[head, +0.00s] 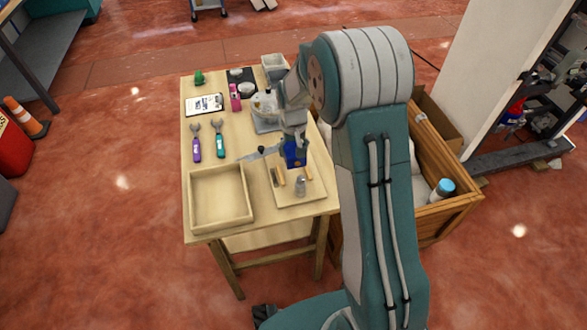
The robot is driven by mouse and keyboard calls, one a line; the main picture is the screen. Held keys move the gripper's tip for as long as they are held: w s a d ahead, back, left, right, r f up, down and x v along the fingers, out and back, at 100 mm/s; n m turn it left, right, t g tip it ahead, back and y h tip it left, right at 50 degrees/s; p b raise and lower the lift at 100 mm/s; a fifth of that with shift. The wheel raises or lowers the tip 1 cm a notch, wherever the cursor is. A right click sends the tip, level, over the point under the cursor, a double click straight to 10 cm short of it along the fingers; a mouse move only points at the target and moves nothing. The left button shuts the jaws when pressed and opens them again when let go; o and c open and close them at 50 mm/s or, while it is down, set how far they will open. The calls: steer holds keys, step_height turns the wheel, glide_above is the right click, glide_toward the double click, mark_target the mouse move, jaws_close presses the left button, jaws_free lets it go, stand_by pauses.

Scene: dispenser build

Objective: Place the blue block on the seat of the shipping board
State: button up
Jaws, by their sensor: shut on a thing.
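The blue block (294,155) is held in my gripper (292,139), near the right side of the wooden table. My gripper points down and is shut on the block; its fingers are small and partly hidden by my arm. The pale shipping board (316,193) lies on the table below and in front of the block. Small orange-tan pieces and a grey cylinder (300,187) stand on the board. I cannot tell whether the block touches the board, and the seat under it is hidden.
An empty wooden tray (220,230) sits left of the board. Two wrenches, one purple-handled (196,146) and one teal-handled (220,144), lie behind it. A clipboard (204,104), a pink item (235,97) and a grey bin (274,62) are farther back. A wooden crate (445,215) stands right.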

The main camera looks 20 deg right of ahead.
mark_target(294, 146)
step_height(294, 146, down, 7)
steer(key=shift+f, duration=0.2)
steer(key=shift+f, duration=0.1)
steer(key=o, duration=1.1)
steer(key=shift+o, duration=0.2)
step_height(294, 146, up, 13)
steer(key=shift+f, duration=0.2)
steer(key=s+r+t, duration=0.1)
steer(key=s+r, duration=0.5)
steer(key=r, duration=0.3)
steer(key=s+r+t, duration=0.2)
steer(key=s+r, duration=0.3)
steer(key=s, duration=0.6)
steer(key=s+r+t, duration=0.2)
steer(key=s+r, duration=0.3)
steer(key=s, duration=0.5)
steer(key=shift+s+t, duration=0.3)
steer(key=shift+s, duration=0.05)
